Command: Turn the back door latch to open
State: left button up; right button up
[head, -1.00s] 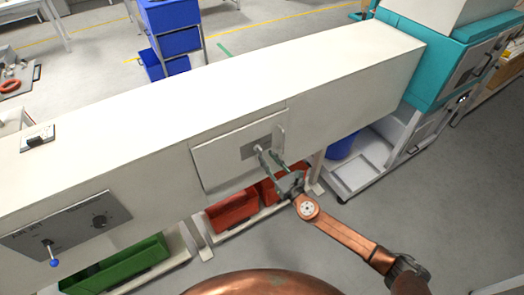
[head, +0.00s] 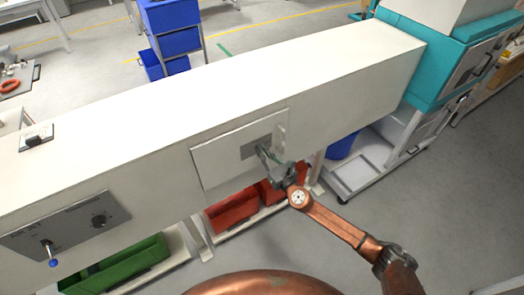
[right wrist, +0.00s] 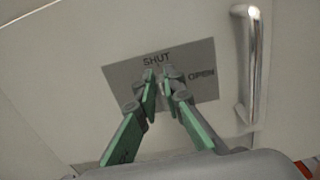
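The door (head: 215,165) is a pale flap on the front of the long white housing. It carries a grey plate (head: 250,150), whose SHUT and OPEN labels show in the right wrist view (right wrist: 120,78). The small grey latch (right wrist: 160,71) is at the plate's middle, just under SHUT and largely hidden by the fingers. My right gripper (head: 265,152) is at the plate; in the right wrist view its green-padded fingertips (right wrist: 161,82) are close together, one on each side of the latch. My left gripper is not in view.
A shiny bar handle (right wrist: 250,65) stands out right of the plate. Red bins (head: 232,210) and a green bin (head: 120,268) sit below the housing. A control panel (head: 65,228) with a blue-tipped lever is at left. Open floor lies at lower right.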

jog(key=shift+m, duration=0.3)
grip_shut()
jog(key=m, duration=0.2)
jog(key=m+b, duration=0.1)
jog(key=shift+w+d+f, duration=0.1)
jog(key=shift+w+d, duration=0.1)
jog(key=shift+d, duration=0.05)
jog(key=m, duration=0.4)
jog(key=shift+w+d+f+m+b, duration=0.1)
jog(key=shift+w+d+m+b, duration=0.05)
jog(key=shift+d+m+b, duration=0.2)
jog(key=m, duration=0.3)
jog(key=m+p, duration=0.1)
jog(key=m, duration=0.2)
jog(key=f+m, duration=0.1)
jog(key=m, duration=0.2)
jog(key=shift+w+d+f+m, duration=0.1)
jog(key=shift+w+d+m, duration=0.05)
jog(key=shift+d+m, duration=0.1)
jog(key=o, duration=0.6)
grip_release()
jog(key=shift+f, duration=0.15)
jog(key=shift+o, duration=0.2)
